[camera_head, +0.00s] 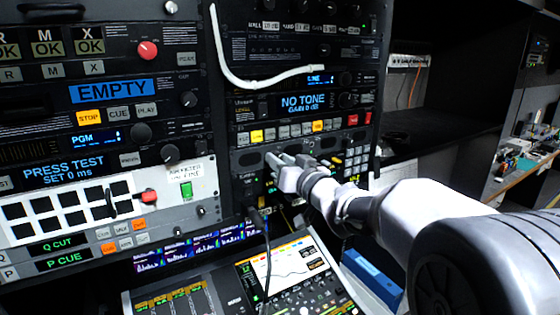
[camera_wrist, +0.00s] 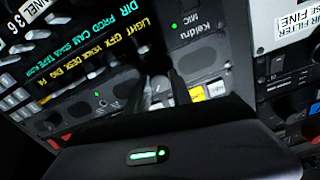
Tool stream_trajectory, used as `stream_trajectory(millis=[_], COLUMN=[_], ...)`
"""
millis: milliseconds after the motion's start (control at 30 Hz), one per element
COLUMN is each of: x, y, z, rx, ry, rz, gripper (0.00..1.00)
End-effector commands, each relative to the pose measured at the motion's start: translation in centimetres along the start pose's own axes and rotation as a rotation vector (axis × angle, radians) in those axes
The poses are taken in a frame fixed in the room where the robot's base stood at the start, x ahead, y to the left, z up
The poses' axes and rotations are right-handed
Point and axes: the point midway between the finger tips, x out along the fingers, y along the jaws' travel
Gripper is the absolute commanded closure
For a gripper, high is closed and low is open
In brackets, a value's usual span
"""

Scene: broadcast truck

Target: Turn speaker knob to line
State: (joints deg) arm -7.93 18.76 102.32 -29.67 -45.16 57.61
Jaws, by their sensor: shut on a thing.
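My gripper (camera_head: 272,161) reaches in from the right in the camera_head view, its fingertips at the front of the intercom panel (camera_head: 355,170). In the camera_wrist view the dark fingers of my gripper (camera_wrist: 160,82) point at the same panel (camera_wrist: 190,60), which bears a "MIC" mark and several lettered key labels (camera_wrist: 95,55). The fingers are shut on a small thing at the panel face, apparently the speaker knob. The knob is hidden by the fingers and in shadow, so its pointer and line cannot be read.
A "NO TONE" unit (camera_head: 303,103) with lit buttons sits above. A white cable (camera_head: 262,82) droops over the upper rack. A mixer console (camera_head: 290,275) with a black cable (camera_head: 266,240) stands below my gripper. A blue box (camera_head: 373,278) lies right of the console.

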Motion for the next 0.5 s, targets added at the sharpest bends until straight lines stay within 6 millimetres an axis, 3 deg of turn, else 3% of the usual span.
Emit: stream_trajectory(millis=[133, 167, 233, 500], x=[0.0, 0.0, 0.0, 0.0], y=[0.02, 0.02, 0.02, 0.01], z=[0.06, 0.06, 0.06, 0.03], rx=[0.0, 0.0, -0.001, -0.001], ry=[-0.001, -0.001, -0.001, -0.001], rz=[0.0, 0.0, 0.0, 0.0], gripper=[1.0, 0.68, 0.54, 0.52])
